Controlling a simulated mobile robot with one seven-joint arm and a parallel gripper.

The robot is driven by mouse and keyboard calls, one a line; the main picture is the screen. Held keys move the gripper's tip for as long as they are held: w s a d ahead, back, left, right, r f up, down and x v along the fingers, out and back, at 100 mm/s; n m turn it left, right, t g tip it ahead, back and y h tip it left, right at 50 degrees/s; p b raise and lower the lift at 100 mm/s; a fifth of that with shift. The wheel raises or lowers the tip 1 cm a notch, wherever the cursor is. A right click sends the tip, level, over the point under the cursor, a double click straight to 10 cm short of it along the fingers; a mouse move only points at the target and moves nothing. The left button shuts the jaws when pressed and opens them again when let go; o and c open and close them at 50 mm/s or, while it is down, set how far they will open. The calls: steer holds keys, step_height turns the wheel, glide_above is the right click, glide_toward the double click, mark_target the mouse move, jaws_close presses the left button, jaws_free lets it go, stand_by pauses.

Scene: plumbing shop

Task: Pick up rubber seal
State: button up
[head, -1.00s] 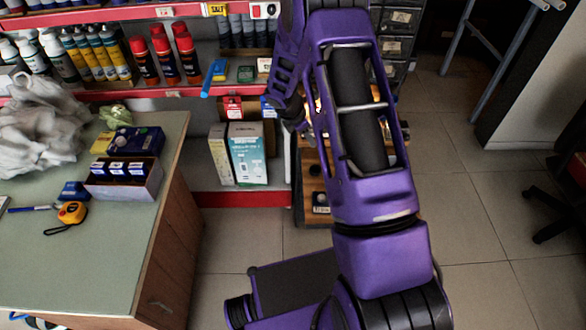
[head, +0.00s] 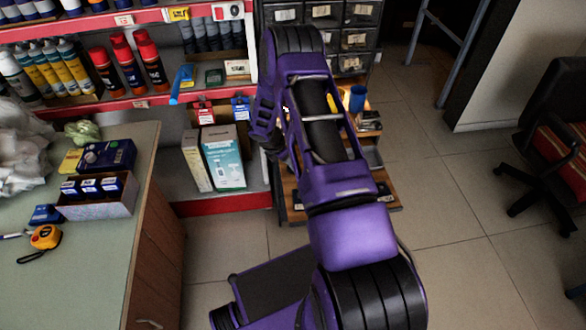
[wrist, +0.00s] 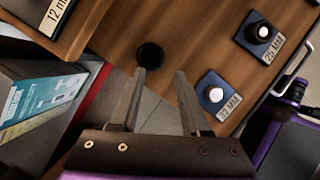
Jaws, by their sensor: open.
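In the wrist view, a small black round disc (wrist: 150,56), which looks like the rubber seal, lies on a brown wooden board (wrist: 185,45) near its edge. My gripper (wrist: 160,75) is open and empty. Its left fingertip is close to the near edge of the disc in the picture, and the right fingertip is off to the right of it. I cannot tell the height of the fingers above the board. In the head view my arm covers most of the wooden stand (head: 382,190), and the seal cannot be made out there.
A raised wooden ledge with a 12 mm label (wrist: 58,12) is at upper left. White boxes (head: 222,158) stand on the shelf left of the arm.

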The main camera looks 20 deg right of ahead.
steer(key=shift+d+x, duration=0.15)
steer(key=shift+x, duration=1.2)
steer(key=shift+d+x, duration=0.2)
steer(key=shift+x, duration=1.1)
steer(key=shift+s+r, duration=0.1)
jaws_close()
